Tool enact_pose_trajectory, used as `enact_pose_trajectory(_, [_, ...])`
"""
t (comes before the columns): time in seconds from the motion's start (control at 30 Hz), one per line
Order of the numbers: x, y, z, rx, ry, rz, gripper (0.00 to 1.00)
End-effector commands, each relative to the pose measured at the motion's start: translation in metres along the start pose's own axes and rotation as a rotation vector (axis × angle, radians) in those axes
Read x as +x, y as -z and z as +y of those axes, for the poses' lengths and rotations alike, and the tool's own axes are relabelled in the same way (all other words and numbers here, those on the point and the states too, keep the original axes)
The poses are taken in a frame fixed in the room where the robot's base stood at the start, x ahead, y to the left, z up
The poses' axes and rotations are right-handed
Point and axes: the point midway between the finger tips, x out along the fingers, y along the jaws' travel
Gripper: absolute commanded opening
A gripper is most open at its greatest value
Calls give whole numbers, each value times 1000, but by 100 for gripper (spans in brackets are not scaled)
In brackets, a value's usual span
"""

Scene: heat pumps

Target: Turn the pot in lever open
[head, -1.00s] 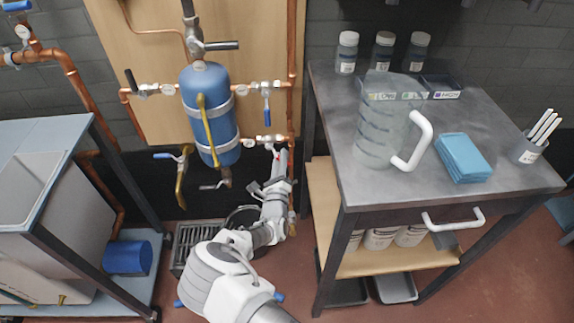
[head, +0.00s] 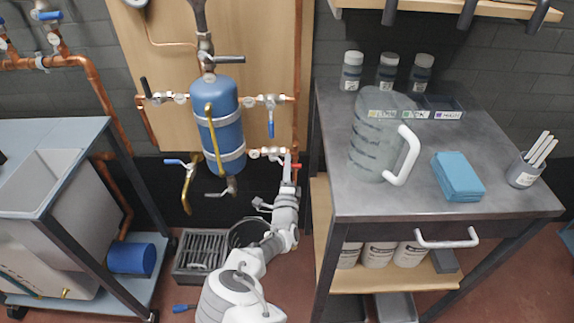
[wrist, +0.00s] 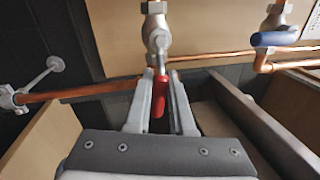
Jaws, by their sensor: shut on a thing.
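In the wrist view the lever extends from the valve body (wrist: 155,35) toward me, between my two fingers. My gripper (wrist: 160,98) is closed around it. In the head view my gripper (head: 289,172) is just below the pipe, right of the tank, and a bit of red (head: 296,166) shows beside its tip. My fingers hide part of the lever. I cannot read any label on this valve.
A blue-handled valve (wrist: 275,38) is up right in the wrist view. A metal table (head: 400,200) with a clear jug (head: 372,145) stands close on the right. A floor drain crate (head: 200,255) is below.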

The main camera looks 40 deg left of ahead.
Motion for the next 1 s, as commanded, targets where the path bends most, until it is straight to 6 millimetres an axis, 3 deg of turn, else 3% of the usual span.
enact_pose_trajectory(0.3, [1,2,-6,-119,1,-20,0])
enact_pose_trajectory(0.83, [2,1,-7,-141,2,-26,0])
enact_pose_trajectory(0.87, [2,1,-7,-141,2,-26,23])
enact_pose_trajectory(1.0, [2,1,-7,-140,2,-26,48])
